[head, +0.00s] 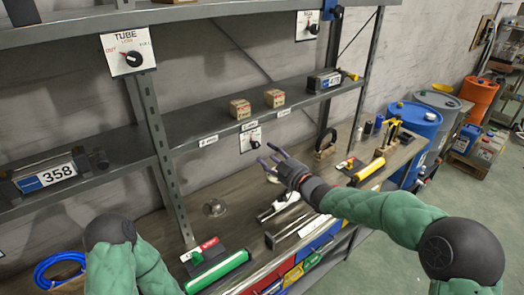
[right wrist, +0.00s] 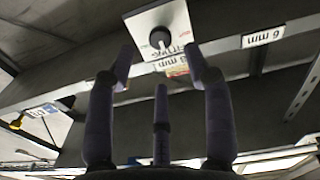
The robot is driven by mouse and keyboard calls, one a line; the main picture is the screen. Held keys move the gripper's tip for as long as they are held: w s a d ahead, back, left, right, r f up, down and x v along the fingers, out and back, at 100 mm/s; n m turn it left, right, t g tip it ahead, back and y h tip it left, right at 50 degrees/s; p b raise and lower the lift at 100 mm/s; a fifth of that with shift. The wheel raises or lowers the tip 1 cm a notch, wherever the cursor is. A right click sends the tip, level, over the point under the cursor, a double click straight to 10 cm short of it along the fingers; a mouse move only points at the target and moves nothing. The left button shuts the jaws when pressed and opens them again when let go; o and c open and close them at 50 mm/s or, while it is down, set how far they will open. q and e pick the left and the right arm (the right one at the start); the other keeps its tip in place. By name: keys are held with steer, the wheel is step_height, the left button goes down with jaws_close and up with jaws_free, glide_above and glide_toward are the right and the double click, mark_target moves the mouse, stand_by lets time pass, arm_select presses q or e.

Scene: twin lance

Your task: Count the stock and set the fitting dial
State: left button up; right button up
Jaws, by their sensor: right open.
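A white dial plate with a black knob (head: 254,144) hangs under the middle shelf's front edge. It also shows in the right wrist view, with the knob (right wrist: 160,39) and partly hidden lettering that looks like FITTING. My right gripper (head: 273,164) is open and empty, in front of and below this dial. Its fingers (right wrist: 160,68) frame the plate from below, apart from the knob. Two small cardboard boxes stand on the middle shelf, a left one (head: 240,109) and a right one (head: 275,98). Small size labels (head: 208,140) line the shelf edge. My left gripper is out of view.
A TUBE dial (head: 127,52) hangs at upper left, and another dial (head: 308,25) at upper right. A unit marked 358 (head: 45,178) sits on the left shelf. The workbench below holds a green roll (head: 217,271), a yellow roll (head: 369,169) and tools. Drums (head: 415,122) stand right.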

steer(key=v, duration=0.4)
steer(key=shift+s+d, duration=0.1)
steer(key=shift+s, duration=0.15)
